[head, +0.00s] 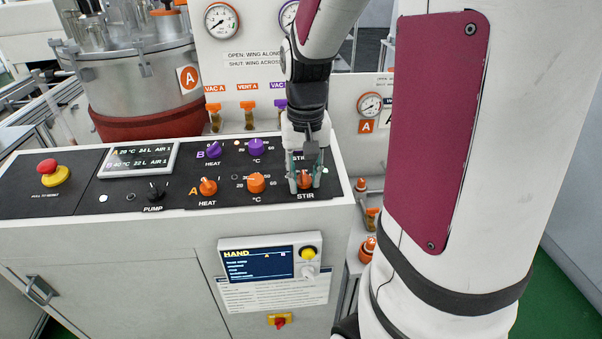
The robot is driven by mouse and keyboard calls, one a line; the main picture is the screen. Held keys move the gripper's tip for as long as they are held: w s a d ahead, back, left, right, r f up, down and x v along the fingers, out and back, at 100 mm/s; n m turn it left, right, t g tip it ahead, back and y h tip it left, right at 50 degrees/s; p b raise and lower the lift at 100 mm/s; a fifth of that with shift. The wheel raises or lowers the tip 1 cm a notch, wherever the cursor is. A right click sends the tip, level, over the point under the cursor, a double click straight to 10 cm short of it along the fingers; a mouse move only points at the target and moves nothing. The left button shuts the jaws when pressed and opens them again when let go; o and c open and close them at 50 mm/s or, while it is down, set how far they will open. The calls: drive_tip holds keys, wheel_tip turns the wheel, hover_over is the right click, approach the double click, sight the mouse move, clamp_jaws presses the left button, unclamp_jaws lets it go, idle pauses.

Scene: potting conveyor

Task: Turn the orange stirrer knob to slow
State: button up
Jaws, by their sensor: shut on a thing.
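The orange stirrer knob (304,180) sits at the right end of the front row on the black control panel, above the label STIR. My gripper (305,183) points down over it, with its fingers on either side of the knob and shut on it. The fingers cover much of the knob and its scale, so I cannot tell which setting it points to. The upper STIR label is partly hidden behind my gripper.
On the panel (90,185), the orange HEAT knob (208,187) and orange °C knob (256,183) stand left of my gripper, with purple knobs (256,147) behind. A red stop button (47,167) is far left. A vessel (140,80) stands behind.

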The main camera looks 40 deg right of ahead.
sight(305, 181)
drive_tip(key=o, duration=1.1)
drive_tip(key=shift+r, duration=0.15)
drive_tip(key=r, duration=1.1)
drive_tip(key=shift+s+a+r, duration=0.15)
drive_tip(key=shift+s+r, duration=0.05)
drive_tip(key=shift+r, duration=0.2)
drive_tip(key=s+a+n+t, duration=0.1)
drive_tip(key=s+a+n, duration=0.1)
drive_tip(key=a, duration=0.3)
drive_tip(key=s+a+n+t, duration=0.2)
drive_tip(key=s+a, duration=0.3)
drive_tip(key=s+a+n+t, duration=0.1)
drive_tip(key=s+a+n, duration=0.1)
drive_tip(key=a, duration=0.3)
drive_tip(key=shift+s+a+n+t, duration=0.1)
drive_tip(key=shift+s+n+t, duration=0.3)
drive_tip(key=shift+s, duration=0.35)
